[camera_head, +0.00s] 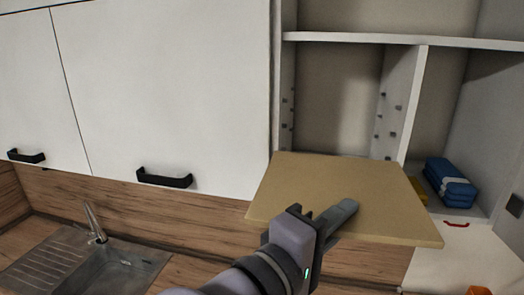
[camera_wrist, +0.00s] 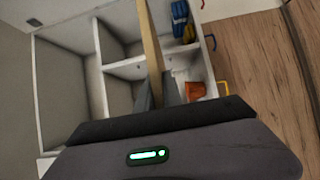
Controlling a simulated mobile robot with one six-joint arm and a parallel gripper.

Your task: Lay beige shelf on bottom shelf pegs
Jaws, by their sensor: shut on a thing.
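The beige shelf (camera_head: 300,190) is a flat board held roughly level in front of the open cabinet, below its left compartment. My gripper (camera_head: 335,218) is shut on its near edge. In the wrist view the beige shelf (camera_wrist: 151,45) shows edge-on as a tan strip between the fingers (camera_wrist: 158,95). The shelf pegs (camera_head: 384,118) are small dark studs in rows on both side walls of the left compartment; the left-wall pegs (camera_head: 285,126) also show. The shelf's far edge overlaps the compartment's bottom in the head view. I cannot tell whether it touches the cabinet.
Blue folded cloths (camera_head: 452,184) lie in the right compartment beside a yellow thing (camera_head: 417,190). A vertical divider (camera_head: 413,100) separates the compartments. A closed white cabinet door (camera_head: 165,80) is to the left, above a sink (camera_head: 95,265). An orange container (camera_wrist: 195,90) shows in the wrist view.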

